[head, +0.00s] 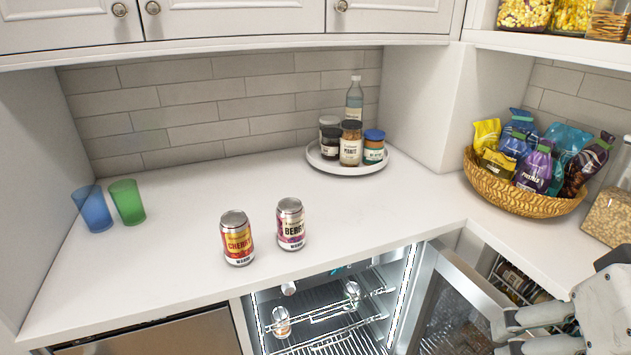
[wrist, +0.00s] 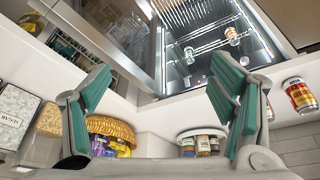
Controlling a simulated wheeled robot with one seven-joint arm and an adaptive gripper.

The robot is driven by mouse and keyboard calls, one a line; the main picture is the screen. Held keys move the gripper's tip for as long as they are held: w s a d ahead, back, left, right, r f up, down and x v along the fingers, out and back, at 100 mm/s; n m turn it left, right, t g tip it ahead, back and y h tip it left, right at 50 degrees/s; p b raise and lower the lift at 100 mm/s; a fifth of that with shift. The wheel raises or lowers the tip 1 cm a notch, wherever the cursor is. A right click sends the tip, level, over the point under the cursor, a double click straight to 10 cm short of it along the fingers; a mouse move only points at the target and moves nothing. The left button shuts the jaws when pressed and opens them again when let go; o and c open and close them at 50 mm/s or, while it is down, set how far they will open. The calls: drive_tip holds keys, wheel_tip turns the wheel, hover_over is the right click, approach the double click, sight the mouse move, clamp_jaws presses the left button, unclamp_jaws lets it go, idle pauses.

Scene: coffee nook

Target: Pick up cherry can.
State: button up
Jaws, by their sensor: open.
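The cherry can (head: 237,238), red and orange with a silver lid, stands upright on the white counter. The berry can (head: 291,224) stands upright just to its right, with a small gap. My gripper (head: 506,333) is at the lower right in the head view, far right of the cans, beside the open fridge door. In the wrist view my gripper (wrist: 163,68) has its fingers spread with nothing between them. A red-orange can (wrist: 300,95), which looks like the cherry can, shows at the right edge there. Another can is partly hidden behind the right finger.
The open glass fridge door (head: 455,310) stands below the counter front. A round tray (head: 318,163) with jars and a bottle is behind the cans. A wicker basket (head: 520,203) of snack bags is at right. Blue (head: 92,208) and green cups (head: 127,202) stand left.

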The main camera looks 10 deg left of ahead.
drive_tip(key=w+a+f+n+t+y+b, duration=0.2)
drive_tip(key=w+a+f+t+y, duration=0.1)
drive_tip(key=w+a, duration=0.8)
drive_tip(key=w+a+f+n+t+y+b, duration=0.2)
drive_tip(key=w+a+f+t, duration=0.1)
drive_tip(key=w+a, duration=0.8)
drive_tip(key=n+t+y+b, duration=0.1)
drive_tip(key=t+y+b, duration=0.1)
drive_tip(key=y+b, duration=0.1)
approach(236, 240)
drive_tip(key=w+d, duration=0.4)
drive_tip(key=d, duration=0.1)
drive_tip(key=s+a+f+t+b, duration=0.2)
drive_tip(key=s+a+f+t, duration=0.1)
drive_tip(key=s+a+t, duration=0.15)
drive_tip(key=shift+n+g, duration=0.3)
drive_tip(key=shift+g, duration=0.15)
drive_tip(key=x, duration=0.5)
drive_tip(key=a+x, duration=0.1)
drive_tip(key=x, duration=0.2)
drive_tip(key=shift+s+a+r, duration=0.1)
drive_tip(key=shift+r, duration=0.1)
drive_tip(key=x, duration=0.5)
drive_tip(key=shift+f, duration=0.15)
drive_tip(key=c, duration=1.6)
